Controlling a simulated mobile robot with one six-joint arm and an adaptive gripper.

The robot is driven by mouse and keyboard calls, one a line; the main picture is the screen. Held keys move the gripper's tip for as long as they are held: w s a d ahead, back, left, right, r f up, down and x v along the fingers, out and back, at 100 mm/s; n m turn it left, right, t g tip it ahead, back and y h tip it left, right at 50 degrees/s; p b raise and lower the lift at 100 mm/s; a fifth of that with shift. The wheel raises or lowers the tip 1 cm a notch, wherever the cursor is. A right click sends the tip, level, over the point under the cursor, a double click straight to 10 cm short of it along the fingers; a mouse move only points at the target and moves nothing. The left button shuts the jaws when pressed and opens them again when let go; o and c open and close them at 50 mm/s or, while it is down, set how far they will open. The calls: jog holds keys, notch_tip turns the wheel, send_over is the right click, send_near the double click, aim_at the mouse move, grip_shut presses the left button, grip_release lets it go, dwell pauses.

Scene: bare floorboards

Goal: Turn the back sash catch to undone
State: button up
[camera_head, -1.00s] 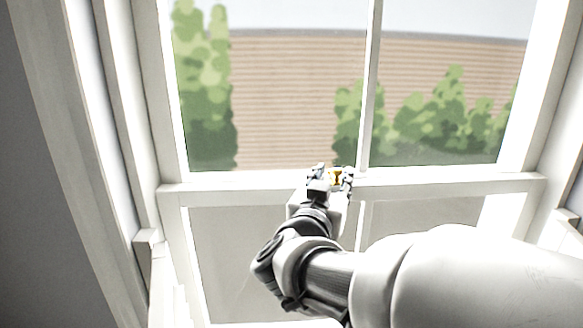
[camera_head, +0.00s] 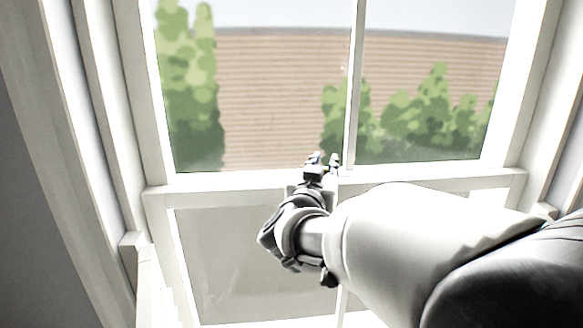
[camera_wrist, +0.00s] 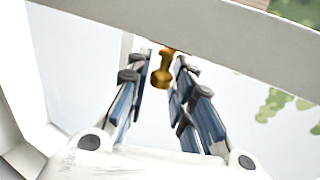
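The sash catch, a small brass-coloured piece (camera_wrist: 162,72), shows in the wrist view at the edge of the white meeting rail (camera_wrist: 215,32). It lies between the two fingers of my gripper (camera_wrist: 160,65). The gripper is open around it, with a narrow gap on the left; whether the right finger touches it I cannot tell. In the head view my gripper (camera_head: 324,161) is at the middle of the meeting rail (camera_head: 420,184), and its fingers hide nearly all of the catch. Whether the catch is turned I cannot tell.
The window's upper glass (camera_head: 270,100) is split by a vertical bar (camera_head: 354,90). White frame posts (camera_head: 135,90) stand at the sides, with a small ledge block (camera_head: 132,240) at lower left. Bushes and a brick wall show outside.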

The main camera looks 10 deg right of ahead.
grip_shut()
jog(key=shift+a+h+p, duration=0.1)
jog(key=shift+h+p, duration=0.2)
jog(key=shift+p, duration=0.15)
